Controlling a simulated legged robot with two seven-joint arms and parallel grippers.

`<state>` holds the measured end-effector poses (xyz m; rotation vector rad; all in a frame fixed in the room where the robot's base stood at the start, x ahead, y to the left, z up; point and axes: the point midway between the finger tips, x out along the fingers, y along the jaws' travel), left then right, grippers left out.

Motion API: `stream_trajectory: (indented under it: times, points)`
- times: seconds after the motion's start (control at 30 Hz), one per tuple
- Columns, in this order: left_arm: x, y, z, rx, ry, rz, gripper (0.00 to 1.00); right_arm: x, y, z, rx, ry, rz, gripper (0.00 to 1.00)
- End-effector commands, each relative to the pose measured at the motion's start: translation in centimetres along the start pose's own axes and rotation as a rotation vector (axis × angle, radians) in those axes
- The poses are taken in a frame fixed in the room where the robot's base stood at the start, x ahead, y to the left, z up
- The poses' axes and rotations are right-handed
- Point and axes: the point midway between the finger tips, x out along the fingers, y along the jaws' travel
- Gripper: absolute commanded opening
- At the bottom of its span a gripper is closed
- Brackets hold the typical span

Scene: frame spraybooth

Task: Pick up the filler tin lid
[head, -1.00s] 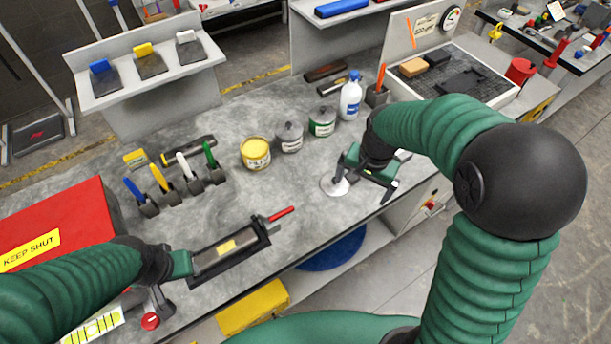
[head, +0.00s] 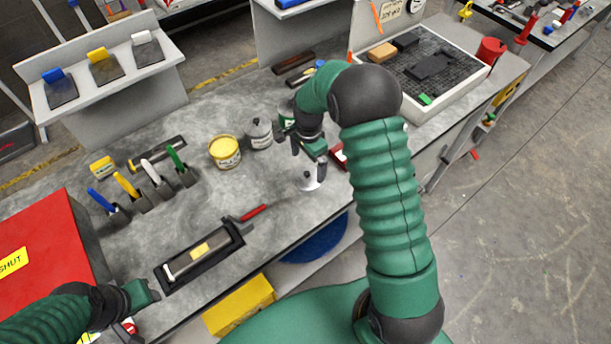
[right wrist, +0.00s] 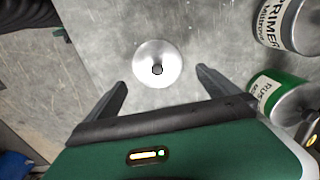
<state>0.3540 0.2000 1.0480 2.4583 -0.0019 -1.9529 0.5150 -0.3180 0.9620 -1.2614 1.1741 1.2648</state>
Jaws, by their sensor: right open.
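The filler tin lid (head: 308,182) is a pale silver disc lying flat on the grey bench. It also shows in the right wrist view (right wrist: 157,50), with a dark knob at its middle. My right gripper (head: 310,160) is open and empty above it. In the right wrist view, the two fingertips (right wrist: 161,80) are apart, just below the lid in the picture. A yellow open tin (head: 225,153), perhaps the filler tin, stands to the left of the lid. My left gripper (head: 142,293) is near the bench front, by the end of a black tray; its jaws are unclear.
A grey primer tin (head: 260,134) and a green-labelled tin (right wrist: 275,98) stand behind the lid. The black tray (head: 204,257) and a red-handled tool (head: 252,213) lie left of the lid. Several coloured-handled tools stand further left. A red box (head: 45,240) is at far left.

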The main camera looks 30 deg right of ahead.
Motion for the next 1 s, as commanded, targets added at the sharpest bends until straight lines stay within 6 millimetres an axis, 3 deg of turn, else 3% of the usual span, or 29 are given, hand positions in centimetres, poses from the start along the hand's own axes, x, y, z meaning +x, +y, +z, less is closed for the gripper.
stream_trajectory:
  times: [0.3,0.53,1.0]
  points:
    - [-1.5,0.0,-0.3,0.001,0.0,0.0,0.42,4.6,0.1,1.0,-0.003,0.005,0.003,1.0]
    - [-1.4,0.0,-0.3,0.0,0.0,0.0,0.42,5.1,0.1,0.8,-0.002,0.004,0.0,1.0]
    - [-1.4,0.0,-0.3,0.001,0.0,0.0,0.42,5.2,0.1,0.6,-0.002,0.004,0.003,0.4]
